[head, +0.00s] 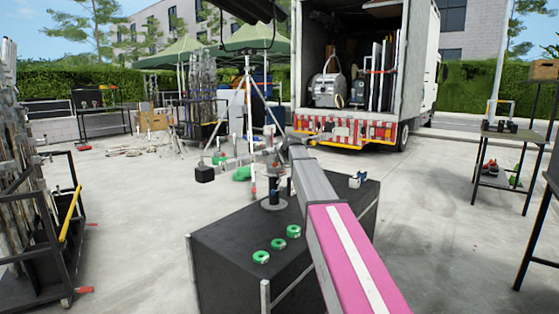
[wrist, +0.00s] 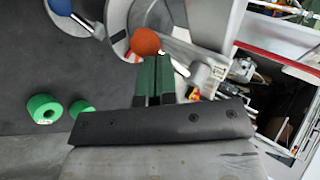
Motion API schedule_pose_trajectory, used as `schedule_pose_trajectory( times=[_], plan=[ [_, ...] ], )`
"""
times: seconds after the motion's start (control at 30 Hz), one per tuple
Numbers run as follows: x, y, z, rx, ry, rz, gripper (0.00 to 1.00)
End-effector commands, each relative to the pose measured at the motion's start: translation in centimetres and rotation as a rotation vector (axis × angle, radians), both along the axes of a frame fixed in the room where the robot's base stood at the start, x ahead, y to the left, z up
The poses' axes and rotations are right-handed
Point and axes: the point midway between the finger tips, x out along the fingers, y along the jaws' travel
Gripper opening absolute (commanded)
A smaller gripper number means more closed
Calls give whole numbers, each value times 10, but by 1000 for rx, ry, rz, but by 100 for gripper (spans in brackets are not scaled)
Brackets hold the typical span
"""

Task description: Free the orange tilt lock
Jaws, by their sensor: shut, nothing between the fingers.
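The orange tilt lock shows as a round orange knob (wrist: 146,41) at the top centre of the wrist view, beside a pale round metal part. My gripper (wrist: 157,60) has its two dark green fingers together, with the tips right by the knob's lower right side. Nothing is held. I cannot tell whether the tips touch the knob. A blue knob (wrist: 60,6) on a silver lever is at the upper left. In the head view my arm reaches over the black case (head: 225,245), and the gripper and knob are too small to make out.
Green rolls (head: 261,257) lie on the case top; one also shows in the wrist view (wrist: 43,108). A dark post (head: 274,192) stands on the case. A tripod (head: 247,110) stands behind it. An open truck (head: 368,75) is at the back.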

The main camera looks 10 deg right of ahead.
Motion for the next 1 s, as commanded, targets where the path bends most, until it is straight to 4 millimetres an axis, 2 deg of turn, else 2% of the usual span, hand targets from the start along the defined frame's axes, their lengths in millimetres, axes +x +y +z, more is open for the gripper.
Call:
schedule_pose_trajectory(
  times=[0.8,1.0],
  plan=[
    [13,-13,-26,-439,-452,1,0],
    [17,-16,-28,-468,-481,0,0]
  ],
)
